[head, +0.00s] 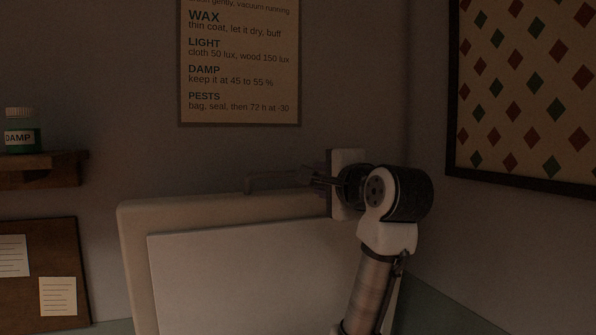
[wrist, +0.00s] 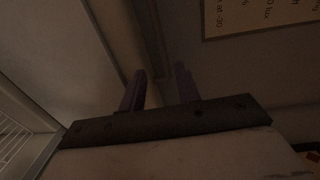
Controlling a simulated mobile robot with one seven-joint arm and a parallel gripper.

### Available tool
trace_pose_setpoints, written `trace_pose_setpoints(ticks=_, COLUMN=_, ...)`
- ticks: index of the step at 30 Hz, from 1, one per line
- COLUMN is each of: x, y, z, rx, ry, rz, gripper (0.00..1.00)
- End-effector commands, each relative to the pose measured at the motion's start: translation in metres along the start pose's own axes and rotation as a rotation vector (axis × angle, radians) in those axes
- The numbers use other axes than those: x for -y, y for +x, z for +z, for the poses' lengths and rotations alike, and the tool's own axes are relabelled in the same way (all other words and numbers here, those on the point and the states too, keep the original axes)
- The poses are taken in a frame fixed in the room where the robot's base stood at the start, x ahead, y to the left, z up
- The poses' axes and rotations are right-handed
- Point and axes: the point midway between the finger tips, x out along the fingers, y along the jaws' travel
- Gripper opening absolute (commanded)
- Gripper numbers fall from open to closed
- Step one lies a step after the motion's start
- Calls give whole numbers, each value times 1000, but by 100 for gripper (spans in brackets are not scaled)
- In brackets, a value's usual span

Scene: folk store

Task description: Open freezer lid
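The freezer lid (head: 135,240) stands raised in the head view, its pale inner panel (head: 230,275) facing me. Its lower part is out of the frame. A slim handle (head: 275,180) runs along its top edge. My gripper (head: 306,177) is at the right end of the handle, partly in front of the lid's upper right corner. In the wrist view, my gripper's two fingers (wrist: 160,78) stand apart, with a dark strip between or behind them. The dim light hides whether either finger touches the handle.
A wall poster (head: 240,65) hangs above the lid. A patterned panel (head: 530,90) hangs on the right wall, near my arm. A shelf (head: 45,170) with a green jar (head: 22,130) and a pinboard (head: 40,275) are at left. The wrist view shows a pale wire grid (wrist: 18,145) at lower left.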

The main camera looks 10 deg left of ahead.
Motion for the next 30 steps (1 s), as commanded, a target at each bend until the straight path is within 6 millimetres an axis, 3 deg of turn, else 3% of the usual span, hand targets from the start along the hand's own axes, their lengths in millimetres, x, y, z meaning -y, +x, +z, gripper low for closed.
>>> trace_pose_setpoints(ticks=5, x=1, y=7, z=1, rx=2, ry=1, rz=0, gripper=32)
trace_pose_setpoints(ticks=21, x=3, y=110, z=2, rx=2, ry=0, rz=2, gripper=32)
trace_pose_setpoints(ticks=30, x=0, y=136, z=1, rx=1, ry=0, rz=0, gripper=32)
